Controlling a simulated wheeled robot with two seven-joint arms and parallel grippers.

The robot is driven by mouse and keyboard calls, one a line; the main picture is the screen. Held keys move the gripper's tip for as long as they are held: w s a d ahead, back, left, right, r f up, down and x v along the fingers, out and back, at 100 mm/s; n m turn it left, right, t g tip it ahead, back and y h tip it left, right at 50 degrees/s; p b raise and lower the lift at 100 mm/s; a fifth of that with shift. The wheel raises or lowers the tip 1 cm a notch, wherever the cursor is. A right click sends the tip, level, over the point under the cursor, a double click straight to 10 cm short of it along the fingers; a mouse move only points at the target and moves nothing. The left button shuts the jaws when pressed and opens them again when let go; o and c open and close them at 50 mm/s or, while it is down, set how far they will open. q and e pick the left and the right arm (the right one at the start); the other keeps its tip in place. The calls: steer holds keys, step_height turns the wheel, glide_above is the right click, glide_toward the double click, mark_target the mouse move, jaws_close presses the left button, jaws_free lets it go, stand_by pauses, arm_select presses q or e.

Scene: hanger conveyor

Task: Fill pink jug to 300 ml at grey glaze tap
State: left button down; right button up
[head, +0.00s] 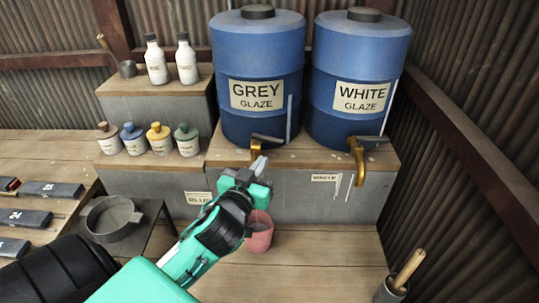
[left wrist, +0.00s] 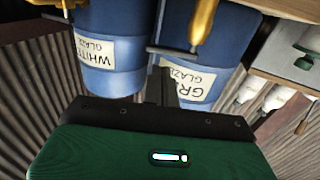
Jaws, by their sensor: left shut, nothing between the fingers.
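The blue grey-glaze barrel (head: 258,60) stands on the raised shelf, with its gold tap (head: 256,150) and dark lever at the front; the tap also shows in the left wrist view (left wrist: 203,24). The pink jug (head: 260,236) stands on the lower wooden top, roughly below that tap. My wrist partly hides it, and its fill level cannot be read. My left gripper (head: 259,164) is shut and empty, its tips close to the grey tap; whether they touch it is unclear. In the left wrist view its fingers (left wrist: 161,84) show below the lever. My right gripper is not in view.
The white-glaze barrel (head: 360,80) with its own gold tap (head: 357,158) stands to the right. Several small bottles (head: 160,139) stand at left. A grey sieve or pan (head: 112,218) is at lower left, a pot with a wooden handle (head: 393,286) at lower right.

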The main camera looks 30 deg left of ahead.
mark_target(277, 144)
arm_select(q)
steer(key=p+x, duration=0.1)
steer(key=x, duration=0.3)
steer(key=shift+w+a+r+p, duration=0.1)
steer(key=shift+w+r+p, duration=0.05)
steer(key=shift+w+p, duration=0.2)
steer(key=shift+x, duration=0.75)
steer(key=shift+w+f+y, duration=0.1)
steer(key=shift+f+y, duration=0.1)
steer(key=shift+y, duration=0.1)
steer(key=shift+w+d+n+g+y+b, duration=0.15)
steer(key=shift+w+n+g+y+b, duration=0.2)
steer(key=shift+n+y, duration=0.35)
steer(key=shift+w+d+n+g+y+b, duration=0.1)
steer(key=shift+w+n+g+y+b, duration=0.25)
steer(key=shift+n+y, duration=0.35)
steer(key=shift+w+y, duration=0.4)
